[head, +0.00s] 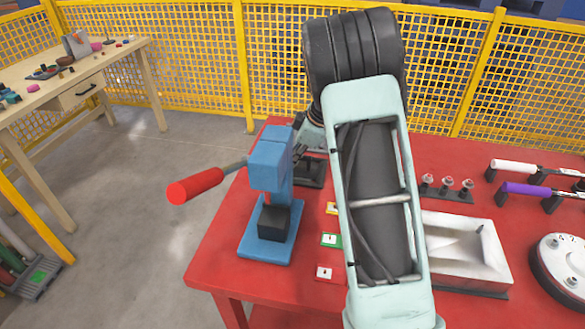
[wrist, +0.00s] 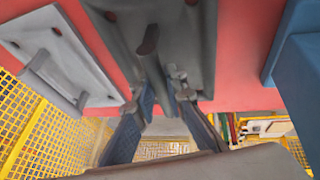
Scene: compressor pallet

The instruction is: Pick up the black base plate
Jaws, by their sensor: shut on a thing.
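The black base plate (head: 311,174) is on the red table behind the blue press, partly hidden by my arm. It looks dark grey in the wrist view (wrist: 196,45), with a raised bar handle (wrist: 149,40) along its middle. My gripper (wrist: 162,76) is at the near end of this handle, its two fingers closed together on it. In the head view my gripper (head: 299,152) shows only in part, just above the plate between press and arm. I cannot tell whether the plate is clear of the table.
A blue press (head: 268,165) with a red-handled lever stands close beside the plate. A lighter grey plate with a handle (wrist: 60,60) lies on its other side. Yellow mesh fencing (head: 200,60) runs behind.

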